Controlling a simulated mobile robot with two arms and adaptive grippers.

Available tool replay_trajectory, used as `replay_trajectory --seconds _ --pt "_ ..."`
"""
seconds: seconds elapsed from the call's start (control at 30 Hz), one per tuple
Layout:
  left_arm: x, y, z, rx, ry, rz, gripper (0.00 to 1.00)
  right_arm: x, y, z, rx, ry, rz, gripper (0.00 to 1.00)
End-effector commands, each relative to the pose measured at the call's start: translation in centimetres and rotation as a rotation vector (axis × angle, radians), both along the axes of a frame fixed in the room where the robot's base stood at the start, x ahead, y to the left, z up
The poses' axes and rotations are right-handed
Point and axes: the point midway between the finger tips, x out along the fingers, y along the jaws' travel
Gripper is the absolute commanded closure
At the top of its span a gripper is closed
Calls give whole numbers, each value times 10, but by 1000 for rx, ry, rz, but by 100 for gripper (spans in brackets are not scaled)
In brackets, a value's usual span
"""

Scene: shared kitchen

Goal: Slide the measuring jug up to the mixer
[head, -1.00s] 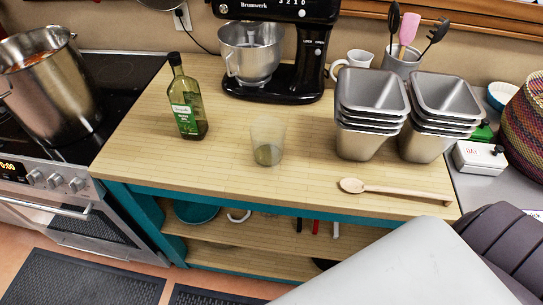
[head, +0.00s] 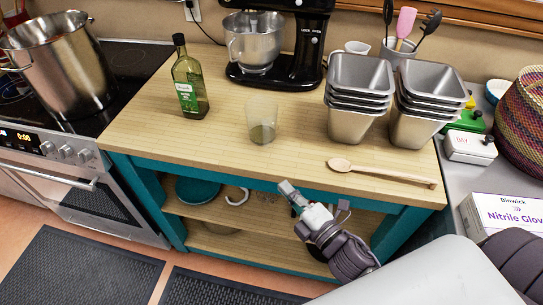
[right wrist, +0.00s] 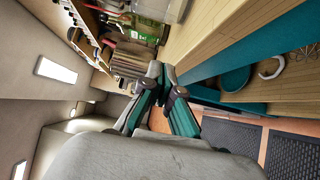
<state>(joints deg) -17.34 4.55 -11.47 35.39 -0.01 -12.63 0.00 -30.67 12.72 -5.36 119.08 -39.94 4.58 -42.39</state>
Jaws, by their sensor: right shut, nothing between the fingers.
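The clear measuring jug (head: 262,122) stands upright on the wooden worktop (head: 215,145), right of the oil bottle. A clear vessel that looks like it (right wrist: 164,8) is cut off at the top edge of the right wrist view. The black mixer (head: 298,75) with its steel bowl (head: 253,45) stands behind the jug, with bare wood between them. My right gripper (head: 286,188) is shut and empty in front of the worktop's front edge, below the jug and apart from it. It also shows in the right wrist view (right wrist: 162,74). My left gripper is out of view.
An oil bottle (head: 189,82) stands left of the jug. Stacked metal tins (head: 358,95) stand to its right, and a wooden spoon (head: 385,175) lies near the front edge. A steel pot (head: 62,65) sits on the stove. A glove box (head: 500,212) is at right.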

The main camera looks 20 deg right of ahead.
Motion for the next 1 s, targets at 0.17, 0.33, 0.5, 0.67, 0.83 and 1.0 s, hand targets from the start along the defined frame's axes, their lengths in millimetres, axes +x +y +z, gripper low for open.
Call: replay_trajectory --seconds 0.17,0.33,0.5,0.67,0.83,1.0 --pt "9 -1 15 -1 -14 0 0 34 8 5 3 -2 -1 100" --pt "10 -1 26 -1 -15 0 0 71 17 4 5 0 -2 100" --pt "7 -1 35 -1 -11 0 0 100 15 3 1 2 -3 100" --pt "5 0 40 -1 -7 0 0 115 5 1 4 3 -2 100" --pt "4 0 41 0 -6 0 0 121 1 0 6 4 -1 100" --pt "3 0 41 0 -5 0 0 121 1 0 6 4 -1 100"
